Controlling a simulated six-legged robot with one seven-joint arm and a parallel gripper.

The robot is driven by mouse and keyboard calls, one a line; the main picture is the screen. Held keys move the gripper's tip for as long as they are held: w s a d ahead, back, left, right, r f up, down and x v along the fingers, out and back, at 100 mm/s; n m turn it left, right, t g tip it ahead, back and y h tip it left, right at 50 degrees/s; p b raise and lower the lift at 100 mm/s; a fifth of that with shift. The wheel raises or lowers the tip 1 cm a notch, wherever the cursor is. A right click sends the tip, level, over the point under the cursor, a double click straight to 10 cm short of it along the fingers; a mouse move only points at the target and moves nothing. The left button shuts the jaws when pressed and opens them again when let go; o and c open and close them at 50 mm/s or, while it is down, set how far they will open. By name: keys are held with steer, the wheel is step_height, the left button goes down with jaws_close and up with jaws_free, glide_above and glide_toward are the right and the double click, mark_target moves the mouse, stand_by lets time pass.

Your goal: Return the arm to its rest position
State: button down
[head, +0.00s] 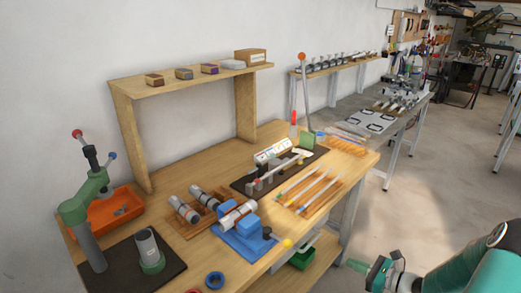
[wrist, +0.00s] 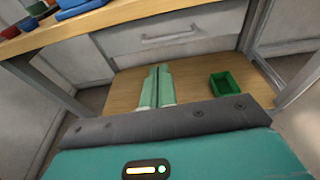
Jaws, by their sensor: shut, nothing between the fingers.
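My gripper shows in the wrist view (wrist: 157,72) as two pale green fingers, shut with nothing between them. They point at the workbench's lower shelf (wrist: 125,79) and drawer front, seen past the fingertips. In the head view, part of my teal arm is at the lower right, off the front side of the workbench (head: 262,225), above the floor.
The bench holds a green press (head: 85,205), an orange bin (head: 115,212), a blue vise (head: 245,238) and a shelf (head: 190,82). A green bin (wrist: 227,84) sits on the lower shelf. Open concrete floor (head: 400,200) lies right of the bench.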

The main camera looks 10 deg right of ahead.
steer(key=s+a+r+n+g+h, duration=0.1)
steer(key=s+a+r+n+g, duration=0.2)
steer(key=a+r+n+g, duration=0.35)
steer(key=s+a+r+n+g+h, duration=0.1)
steer(key=s+a+r+n+g, duration=0.2)
steer(key=a+r+n, duration=0.6)
steer(key=s+a+r+n+t+h, duration=0.1)
steer(key=s+a+r+n+h, duration=0.2)
steer(key=s+r+n+h, duration=0.1)
steer(key=s+a+r+n+t+h, duration=0.2)
steer(key=s+a+r+n+h, duration=0.1)
steer(key=s+r+n, duration=0.4)
steer(key=shift+s+a+r+n+h, duration=0.4)
steer(key=shift+s+n, duration=0.35)
steer(key=shift+s, duration=0.45)
steer(key=shift+f, duration=0.1)
